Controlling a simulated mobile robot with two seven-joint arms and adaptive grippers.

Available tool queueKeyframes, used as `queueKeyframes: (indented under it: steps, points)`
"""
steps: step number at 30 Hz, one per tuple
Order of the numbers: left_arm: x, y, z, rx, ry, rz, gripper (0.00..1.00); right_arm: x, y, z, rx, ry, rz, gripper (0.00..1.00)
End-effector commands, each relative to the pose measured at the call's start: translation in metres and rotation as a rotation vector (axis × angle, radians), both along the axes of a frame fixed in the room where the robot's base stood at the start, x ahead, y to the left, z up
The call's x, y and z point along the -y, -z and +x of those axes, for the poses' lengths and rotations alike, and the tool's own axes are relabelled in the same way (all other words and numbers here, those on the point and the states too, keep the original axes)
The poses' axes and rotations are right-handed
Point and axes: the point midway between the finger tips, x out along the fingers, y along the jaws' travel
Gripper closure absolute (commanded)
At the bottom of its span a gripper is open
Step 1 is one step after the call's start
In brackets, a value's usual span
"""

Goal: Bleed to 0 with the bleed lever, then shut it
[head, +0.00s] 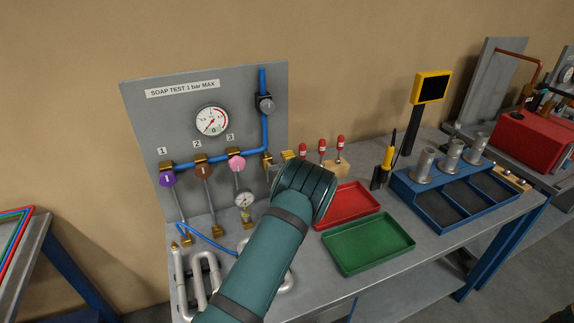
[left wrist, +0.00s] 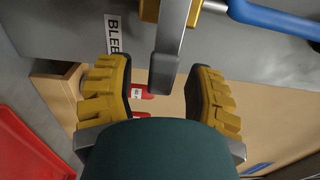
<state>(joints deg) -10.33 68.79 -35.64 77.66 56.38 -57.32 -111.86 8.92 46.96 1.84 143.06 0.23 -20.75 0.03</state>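The bleed lever (left wrist: 172,45) is a flat grey bar beside a partly hidden BLEED label (left wrist: 114,35) in the left wrist view. My left gripper (left wrist: 162,78) is open. Its two yellow-padded fingers stand on either side of the lever's end, with a visible gap at each side; I cannot tell the depth. In the head view my forearm hides most of the left gripper (head: 286,156) and the lever. The round gauge (head: 212,121) on the grey panel has a red needle; its reading is too small to tell.
Purple, brown and pink valve handles (head: 237,163) sit along the blue pipe (head: 210,160). A small gauge (head: 244,199) hangs below. A red tray (head: 355,205) and a green tray (head: 368,242) lie to the right.

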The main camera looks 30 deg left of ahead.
Motion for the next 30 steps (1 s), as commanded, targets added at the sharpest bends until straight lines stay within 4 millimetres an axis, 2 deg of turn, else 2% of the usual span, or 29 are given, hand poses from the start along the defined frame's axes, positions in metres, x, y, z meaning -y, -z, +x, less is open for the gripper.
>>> queueKeyframes:
  steps: [6,10,24,30]
  points:
    - [0.002,0.001,-0.001,-0.001,0.001,-0.002,0.47,0.000,0.000,0.000,0.000,0.000,0.000,0.31]
    - [0.010,0.001,-0.007,-0.001,0.002,-0.003,0.47,0.000,0.000,0.000,0.000,0.000,0.000,0.31]
    - [0.076,0.000,-0.063,-0.001,0.002,-0.002,0.47,0.000,0.000,0.000,0.000,0.000,0.000,0.31]
    - [0.089,0.001,-0.076,-0.001,0.001,-0.001,0.47,0.000,0.000,0.000,0.000,0.000,0.000,0.31]
